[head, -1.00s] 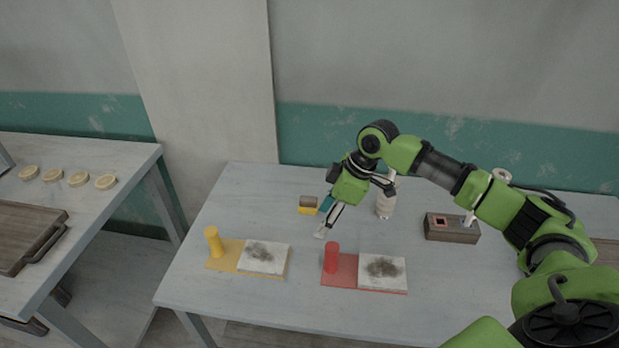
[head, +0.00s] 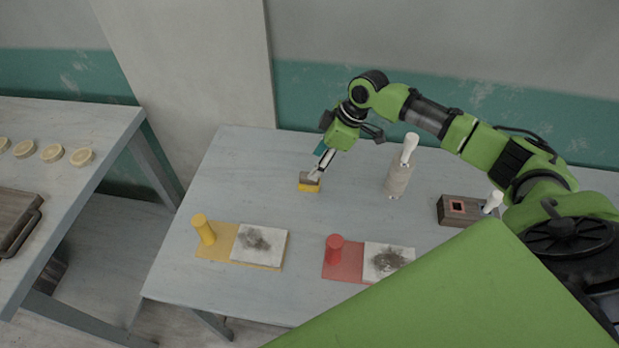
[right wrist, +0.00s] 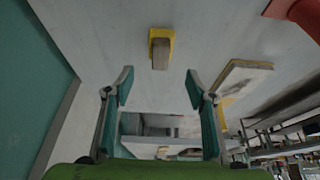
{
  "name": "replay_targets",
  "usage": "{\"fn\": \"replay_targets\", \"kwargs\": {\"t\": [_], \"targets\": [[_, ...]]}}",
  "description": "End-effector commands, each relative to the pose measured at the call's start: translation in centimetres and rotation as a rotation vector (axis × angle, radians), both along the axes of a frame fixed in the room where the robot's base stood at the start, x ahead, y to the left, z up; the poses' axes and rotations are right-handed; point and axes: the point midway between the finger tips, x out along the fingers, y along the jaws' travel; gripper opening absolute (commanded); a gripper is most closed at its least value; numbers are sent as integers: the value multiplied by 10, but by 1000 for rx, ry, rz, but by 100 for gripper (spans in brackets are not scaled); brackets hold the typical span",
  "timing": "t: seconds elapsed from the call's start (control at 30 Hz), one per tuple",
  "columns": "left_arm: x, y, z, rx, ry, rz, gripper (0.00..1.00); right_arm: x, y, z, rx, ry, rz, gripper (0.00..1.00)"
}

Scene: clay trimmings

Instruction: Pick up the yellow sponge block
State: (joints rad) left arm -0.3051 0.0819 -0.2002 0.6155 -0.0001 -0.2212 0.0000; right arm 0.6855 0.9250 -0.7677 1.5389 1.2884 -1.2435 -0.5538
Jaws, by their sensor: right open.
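The yellow sponge block (head: 309,187) with a grey-brown layer lies on the grey table, left of the middle. In the right wrist view the yellow sponge block (right wrist: 161,33) shows ahead of the fingertips, roughly centred between them. My right gripper (head: 315,174) is at the sponge in the head view, its fingertips overlapping the block's upper edge there. In the right wrist view my right gripper (right wrist: 159,86) is open, with nothing between its fingers. My left gripper is not in view.
A yellow mat (head: 216,248) and a red mat (head: 345,272) lie in front, each with a peg and a smudged white tile. The table left of the sponge is clear.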

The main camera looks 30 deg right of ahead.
Motion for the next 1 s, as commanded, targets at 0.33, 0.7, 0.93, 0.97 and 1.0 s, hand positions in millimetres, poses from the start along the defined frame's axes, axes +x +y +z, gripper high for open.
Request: {"fn": "replay_targets", "kwargs": {"t": [0.33,0.7,0.93,0.97,1.0], "targets": [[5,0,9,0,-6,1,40,7,10,-33,-1,2,-1,51],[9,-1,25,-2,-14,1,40,12,19,-77,1,1,-1,51],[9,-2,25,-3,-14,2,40,13,20,-80,0,0,0,51],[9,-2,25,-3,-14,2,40,13,20,-80,0,0,0,51],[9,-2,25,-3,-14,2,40,13,20,-80,0,0,0,46]]}}
